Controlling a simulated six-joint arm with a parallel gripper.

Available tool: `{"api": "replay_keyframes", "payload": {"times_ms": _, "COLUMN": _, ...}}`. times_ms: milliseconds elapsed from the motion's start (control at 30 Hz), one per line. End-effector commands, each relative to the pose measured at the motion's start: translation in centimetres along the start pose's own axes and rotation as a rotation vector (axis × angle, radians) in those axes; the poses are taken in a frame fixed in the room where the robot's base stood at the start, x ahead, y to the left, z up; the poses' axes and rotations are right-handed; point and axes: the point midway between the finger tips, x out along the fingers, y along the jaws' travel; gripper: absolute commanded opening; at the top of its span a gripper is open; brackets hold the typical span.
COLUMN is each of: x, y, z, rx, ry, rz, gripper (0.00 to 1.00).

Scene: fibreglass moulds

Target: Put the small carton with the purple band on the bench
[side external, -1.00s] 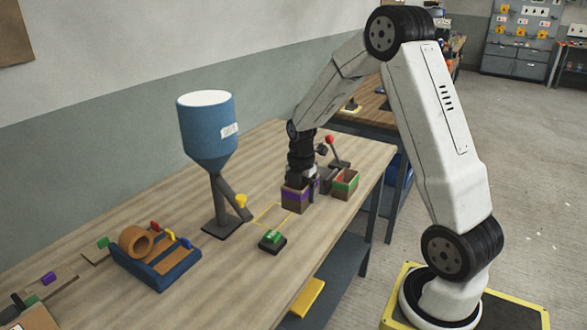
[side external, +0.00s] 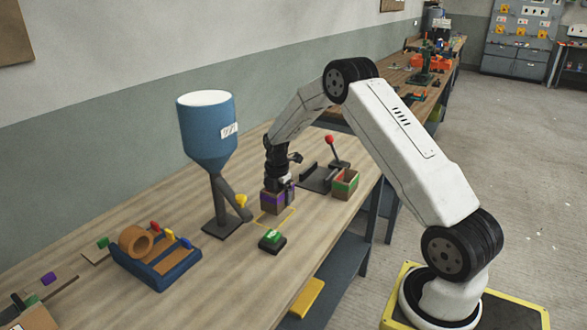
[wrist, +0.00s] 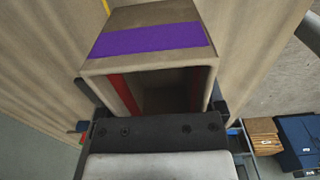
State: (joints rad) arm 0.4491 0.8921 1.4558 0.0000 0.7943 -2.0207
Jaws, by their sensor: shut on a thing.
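The small open-topped carton with the purple band (side external: 271,202) is upright in my gripper (side external: 278,186), at the back part of a yellow outline (side external: 288,219) marked on the bench (side external: 225,275). I cannot tell whether its base touches the bench or hangs just above it. In the wrist view the carton (wrist: 150,42) shows its purple band and open mouth, with reddish strips inside. My gripper (wrist: 150,115) is shut on it, with a finger at each side.
A blue hopper on a stand (side external: 207,125) with a yellow-tipped chute is close on the left. A green button box (side external: 271,241) sits in front. A carton with green and red bands (side external: 345,183) and a red-knobbed lever device (side external: 320,178) stand to the right.

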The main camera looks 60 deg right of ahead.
Motion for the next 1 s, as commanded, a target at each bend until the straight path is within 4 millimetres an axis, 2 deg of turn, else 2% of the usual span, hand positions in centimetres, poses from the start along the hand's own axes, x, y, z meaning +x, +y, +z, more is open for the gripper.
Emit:
{"api": "replay_keyframes", "payload": {"times_ms": 200, "x": 1.4, "y": 1.1, "z": 0.4, "rx": 0.000, "ry": 0.000, "rz": 0.000, "gripper": 0.31}}
{"api": "replay_keyframes", "payload": {"times_ms": 667, "x": 2.4, "y": 1.8, "z": 0.7, "rx": 0.000, "ry": 0.000, "rz": 0.000, "gripper": 0.31}}
{"api": "replay_keyframes", "payload": {"times_ms": 833, "x": 4.4, "y": 1.7, "z": 0.7, "rx": 0.000, "ry": 0.000, "rz": -0.001, "gripper": 0.31}}
{"api": "replay_keyframes", "payload": {"times_ms": 1000, "x": 5.2, "y": 1.8, "z": 0.7, "rx": 0.001, "ry": -0.001, "rz": 0.001, "gripper": 0.31}}
